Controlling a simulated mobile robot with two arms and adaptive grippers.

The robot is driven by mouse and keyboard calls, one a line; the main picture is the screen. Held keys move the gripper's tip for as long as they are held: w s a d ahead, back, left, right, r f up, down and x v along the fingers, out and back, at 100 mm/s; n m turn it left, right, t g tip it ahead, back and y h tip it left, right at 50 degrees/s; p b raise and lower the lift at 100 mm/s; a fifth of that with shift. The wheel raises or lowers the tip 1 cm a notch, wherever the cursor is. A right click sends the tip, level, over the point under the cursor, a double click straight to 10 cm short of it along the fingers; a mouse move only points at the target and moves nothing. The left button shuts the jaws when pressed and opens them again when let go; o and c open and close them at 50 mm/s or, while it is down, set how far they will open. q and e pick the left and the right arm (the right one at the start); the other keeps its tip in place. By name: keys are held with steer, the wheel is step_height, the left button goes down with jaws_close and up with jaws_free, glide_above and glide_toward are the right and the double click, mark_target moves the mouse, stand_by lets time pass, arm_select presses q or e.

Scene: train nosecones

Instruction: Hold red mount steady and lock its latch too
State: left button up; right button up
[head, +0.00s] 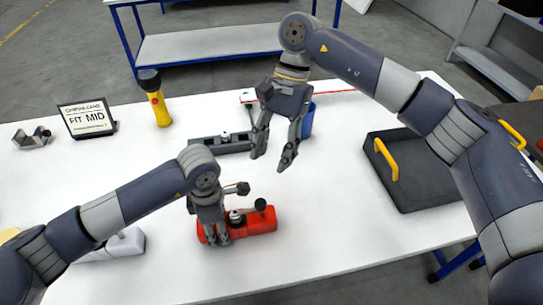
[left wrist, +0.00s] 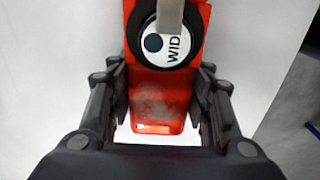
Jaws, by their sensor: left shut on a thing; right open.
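The red mount (head: 262,224) lies on the white table at front centre. It carries a round dial (left wrist: 165,47) reading "WID" in the left wrist view, with a pale metal bar across its upper part. A dark knob (head: 261,204) rises over the mount's right part; I cannot tell the latch's state. My left gripper (head: 217,238) is shut on the mount's left end; in the left wrist view its fingers flank the red body (left wrist: 160,95). My right gripper (head: 271,163) is open and empty, above the table behind the mount.
A dark grey mount (head: 207,146) lies behind, by a blue container (head: 307,119). A "FIT MID" sign (head: 87,117), yellow flashlight (head: 160,108) and metal bracket (head: 31,138) stand back left. A black case (head: 425,180) lies right, a white piece (head: 118,245) front left.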

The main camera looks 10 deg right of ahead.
arm_select(q)
steer(key=o, duration=1.2)
steer(key=shift+o, duration=0.2)
